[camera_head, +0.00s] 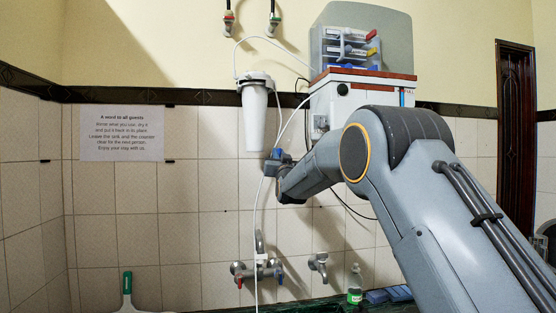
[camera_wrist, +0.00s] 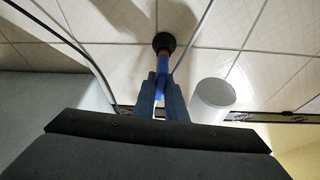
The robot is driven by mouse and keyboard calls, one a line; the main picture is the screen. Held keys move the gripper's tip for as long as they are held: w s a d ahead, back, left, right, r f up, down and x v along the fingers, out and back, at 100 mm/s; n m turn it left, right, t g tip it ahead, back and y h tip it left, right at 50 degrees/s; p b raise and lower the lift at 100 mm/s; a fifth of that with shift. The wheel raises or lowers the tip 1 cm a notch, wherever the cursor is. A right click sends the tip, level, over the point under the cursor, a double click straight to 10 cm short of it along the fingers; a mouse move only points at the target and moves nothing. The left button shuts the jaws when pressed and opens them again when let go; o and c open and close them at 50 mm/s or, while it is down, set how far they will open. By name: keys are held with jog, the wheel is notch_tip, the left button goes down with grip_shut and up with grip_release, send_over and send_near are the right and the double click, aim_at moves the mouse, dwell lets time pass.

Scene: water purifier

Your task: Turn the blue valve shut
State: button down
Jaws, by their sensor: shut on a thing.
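The blue valve (camera_head: 277,153) is small and sits just below the white filter housing (camera_head: 256,112), by a thin white tube. In the wrist view the blue valve's handle (camera_wrist: 163,62) shows between the fingertips, with a dark round fitting (camera_wrist: 164,42) and a short orange-yellow part beyond it. My gripper (camera_wrist: 162,82) is shut on the blue handle. In the head view my gripper (camera_head: 278,166) is at the valve from the right and below, partly hiding it. How far the valve is turned cannot be told.
The white filter housing also stands close to the right of my fingers in the wrist view (camera_wrist: 212,100). Thin tubes run near my gripper. The purifier box (camera_head: 350,95) is above my arm. A wall tap with red and blue handles (camera_head: 258,271) is below. Open tiled wall lies left.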

jog(key=m+h+b, duration=0.2)
jog(key=m, duration=0.1)
jog(key=m+b, duration=0.1)
jog(key=m, duration=0.1)
jog(key=shift+w+d+f+h, duration=0.1)
jog(key=shift+d+f+h, duration=0.15)
jog(key=shift+h, duration=0.15)
jog(key=shift+w+d+f+m+g+h+p, duration=0.2)
jog(key=shift+m+g+h+p, duration=0.55)
jog(key=shift+m, duration=1.8)
jog(key=shift+s+d+f+m+g+h+p, duration=0.25)
jog(key=shift+m+g+h+p, duration=0.5)
jog(key=shift+m, duration=1.75)
jog(key=shift+w+d+f+m+g+h+p, duration=0.15)
jog(key=shift+f+m+g+h+p, duration=0.25)
jog(key=shift+m+p, duration=1.4)
jog(key=shift+m+b, duration=0.65)
jog(key=shift+m, duration=0.3)
jog(key=c, duration=1.8)
grip_release()
